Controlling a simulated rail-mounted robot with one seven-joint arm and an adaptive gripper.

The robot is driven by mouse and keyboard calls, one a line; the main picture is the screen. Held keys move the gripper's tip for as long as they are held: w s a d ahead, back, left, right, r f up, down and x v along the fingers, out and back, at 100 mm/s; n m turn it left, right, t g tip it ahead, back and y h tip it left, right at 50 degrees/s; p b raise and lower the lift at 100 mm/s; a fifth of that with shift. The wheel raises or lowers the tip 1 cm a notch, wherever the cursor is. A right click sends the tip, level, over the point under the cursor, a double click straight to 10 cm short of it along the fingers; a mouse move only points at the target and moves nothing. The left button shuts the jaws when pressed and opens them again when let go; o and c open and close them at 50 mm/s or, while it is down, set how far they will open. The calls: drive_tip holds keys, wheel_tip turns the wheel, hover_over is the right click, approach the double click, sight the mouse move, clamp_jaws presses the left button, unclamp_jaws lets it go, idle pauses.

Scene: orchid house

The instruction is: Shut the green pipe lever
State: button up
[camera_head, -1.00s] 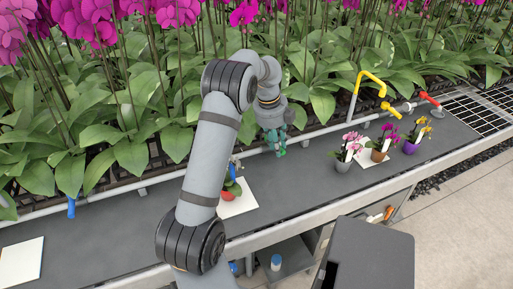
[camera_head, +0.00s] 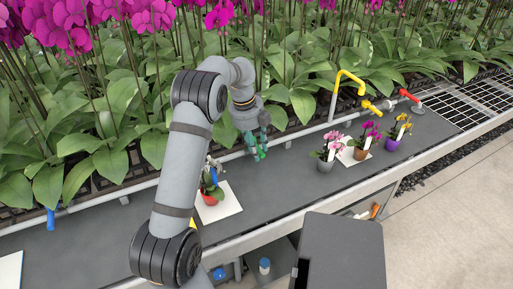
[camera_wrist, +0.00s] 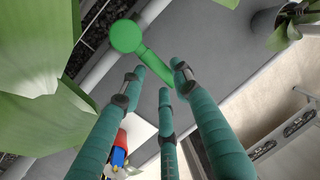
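The green pipe lever (camera_wrist: 125,36) shows in the wrist view as a round knob on the white pipe with a green handle slanting down and right. My gripper (camera_wrist: 160,77) has three teal fingers, with tips spread apart around or just above the end of the handle. I cannot tell whether any finger touches it. In the head view my gripper (camera_head: 258,150) points down at the back of the grey bench, by the pipe. The lever is hard to tell from the fingers there.
A red-potted plant (camera_head: 210,194) stands on a white sheet left of my gripper. Three potted orchids stand to the right, with a yellow pipe (camera_head: 348,75) and a red lever (camera_head: 409,96) behind. A blue lever (camera_head: 50,219) is at far left. Broad leaves (camera_wrist: 35,50) crowd the wrist view's left.

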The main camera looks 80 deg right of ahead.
drive_tip(key=shift+o, duration=1)
wheel_tip(320, 180, up, 12)
drive_tip(key=w+a, duration=0.1)
drive_tip(key=shift+w+a, duration=0.2)
drive_tip(key=shift+w, duration=0.2)
drive_tip(key=shift+f, duration=0.2)
wheel_tip(320, 180, down, 12)
drive_tip(key=s+d, duration=0.1)
drive_tip(key=shift+s+d+r, duration=0.2)
drive_tip(key=shift+s+d, duration=0.1)
drive_tip(key=shift+s, duration=0.1)
drive_tip(key=shift+r, duration=0.1)
